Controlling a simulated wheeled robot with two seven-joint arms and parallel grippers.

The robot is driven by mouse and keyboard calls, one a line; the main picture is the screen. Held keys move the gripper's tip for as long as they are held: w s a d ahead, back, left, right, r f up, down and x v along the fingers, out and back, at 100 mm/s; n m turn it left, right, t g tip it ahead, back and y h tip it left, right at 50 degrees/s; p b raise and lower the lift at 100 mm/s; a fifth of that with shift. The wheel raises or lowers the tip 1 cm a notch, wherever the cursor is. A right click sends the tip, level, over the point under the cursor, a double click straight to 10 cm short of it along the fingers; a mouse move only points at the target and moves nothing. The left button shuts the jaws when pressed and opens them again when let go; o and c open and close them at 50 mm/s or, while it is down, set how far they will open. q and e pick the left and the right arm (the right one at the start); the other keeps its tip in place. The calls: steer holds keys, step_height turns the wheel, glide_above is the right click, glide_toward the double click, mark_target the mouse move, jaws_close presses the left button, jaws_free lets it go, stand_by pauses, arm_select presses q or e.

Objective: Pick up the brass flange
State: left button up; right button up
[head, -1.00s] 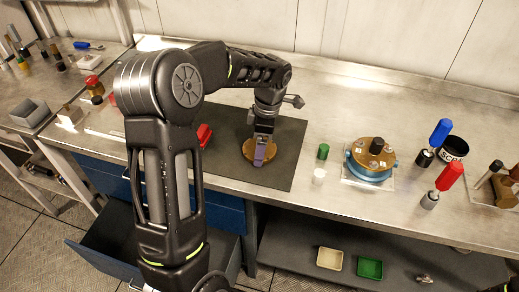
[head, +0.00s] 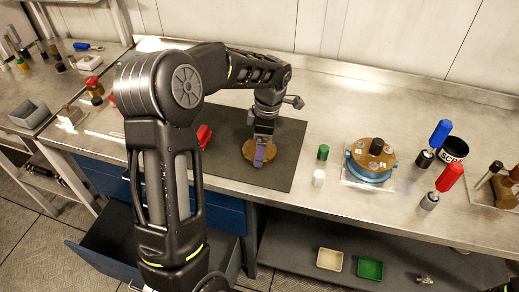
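A round brass-coloured disc, which looks like the brass flange (head: 249,147), lies flat on the dark mat (head: 286,150). My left gripper (head: 262,152), with purple fingertips, points down over the middle of the disc and hides part of it. The fingertips are at or very close to the disc; I cannot tell whether they touch it or what gap is between them. My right gripper is not in view.
A blue-based housing with a brass-coloured top (head: 371,165) stands right of the mat. A green cap (head: 323,152) and a white cap (head: 319,177) lie between. A red object (head: 204,136) is left of the disc. Blue (head: 440,133) and red (head: 449,176) handled tools stand farther right.

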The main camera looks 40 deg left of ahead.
arm_select(q)
steer(key=shift+r, duration=0.15)
step_height(320, 180, up, 10)
steer(key=b, duration=0.1)
steer(key=shift+b, duration=0.3)
stand_by(0.7)
